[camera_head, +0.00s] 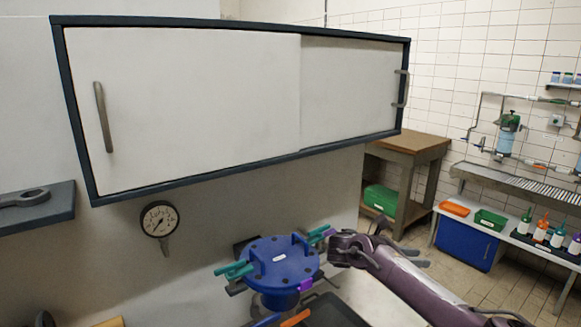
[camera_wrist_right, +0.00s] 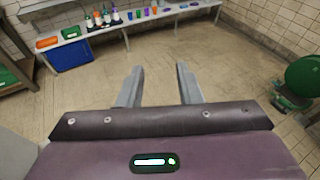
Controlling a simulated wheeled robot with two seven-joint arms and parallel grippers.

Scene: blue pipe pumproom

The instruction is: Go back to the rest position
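My right gripper (camera_head: 403,243) shows in the head view just beyond my purple right arm, to the right of the blue flanged lid. The arm partly covers it. In the right wrist view my right gripper (camera_wrist_right: 160,67) has its two grey fingers well apart, with only bare floor between them. It holds nothing. My left gripper does not show in either view.
A white sliding-door cabinet (camera_head: 190,105) hangs ahead. Below it are a pressure gauge (camera_head: 159,219) and the blue flanged lid (camera_head: 282,258) with teal clamps. A wooden bench (camera_head: 412,143) stands behind. A green reel (camera_wrist_right: 305,78) is at right; the floor (camera_wrist_right: 215,75) is open.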

